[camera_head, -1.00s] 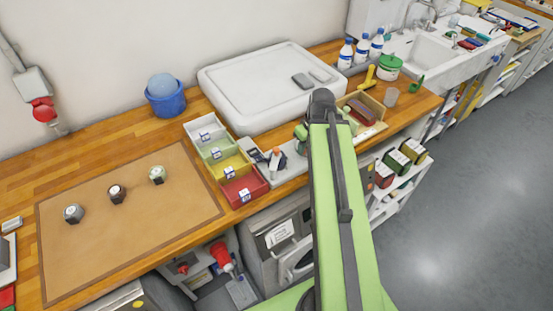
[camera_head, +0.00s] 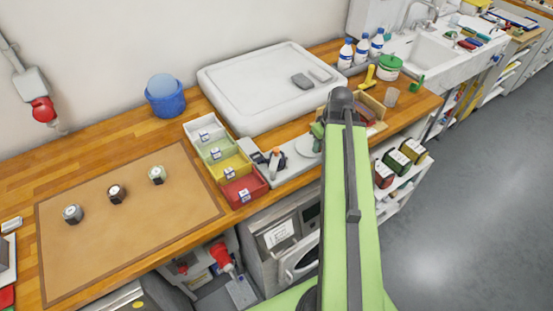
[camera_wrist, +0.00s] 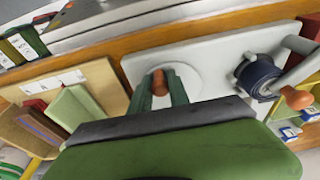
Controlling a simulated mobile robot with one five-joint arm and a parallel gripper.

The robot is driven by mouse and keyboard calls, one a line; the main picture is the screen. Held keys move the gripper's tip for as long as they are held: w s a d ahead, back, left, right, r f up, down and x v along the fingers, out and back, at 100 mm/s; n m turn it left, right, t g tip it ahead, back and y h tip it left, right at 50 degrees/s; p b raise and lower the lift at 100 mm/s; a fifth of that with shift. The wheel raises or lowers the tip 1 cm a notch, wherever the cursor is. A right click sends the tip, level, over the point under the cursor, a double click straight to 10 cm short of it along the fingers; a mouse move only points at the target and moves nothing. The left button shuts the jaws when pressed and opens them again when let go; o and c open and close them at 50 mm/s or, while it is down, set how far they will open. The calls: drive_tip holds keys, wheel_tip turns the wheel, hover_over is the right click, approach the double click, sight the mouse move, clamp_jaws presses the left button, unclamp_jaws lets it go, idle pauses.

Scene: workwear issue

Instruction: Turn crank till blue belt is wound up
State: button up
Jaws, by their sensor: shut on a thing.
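In the wrist view, my gripper (camera_wrist: 160,88) is shut on an orange-brown knob (camera_wrist: 159,83) that stands over a round pale disc (camera_wrist: 183,77) on a grey plate. To the right on the same plate is a spool wound with dark blue belt (camera_wrist: 258,76). A grey arm and another orange-brown knob (camera_wrist: 297,97) show beside it. In the head view, the spool unit (camera_head: 275,161) stands right of the small bins, and the disc (camera_head: 307,147) is partly behind my arm. My gripper (camera_head: 318,130) is mostly hidden there. How much belt is wound cannot be told.
Grey, green, yellow and red bins (camera_head: 244,188) stand left of the unit. A wooden box (camera_head: 372,106) with blocks is close on the right. A brown mat (camera_head: 120,220) with several small round items lies far left.

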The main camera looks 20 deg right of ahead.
drive_tip(key=shift+w+d, duration=0.55)
drive_tip(key=shift+d, duration=0.2)
drive_tip(key=shift+w+d, duration=0.35)
drive_tip(key=shift+w, duration=0.35)
drive_tip(key=shift+w+d, duration=0.15)
drive_tip(key=shift+w, duration=0.65)
drive_tip(key=o, duration=0.8)
drive_tip(key=shift+s, duration=0.1)
drive_tip(key=shift+r, duration=0.15)
wheel_tip(320, 180, up, 8)
drive_tip(key=p, duration=0.8)
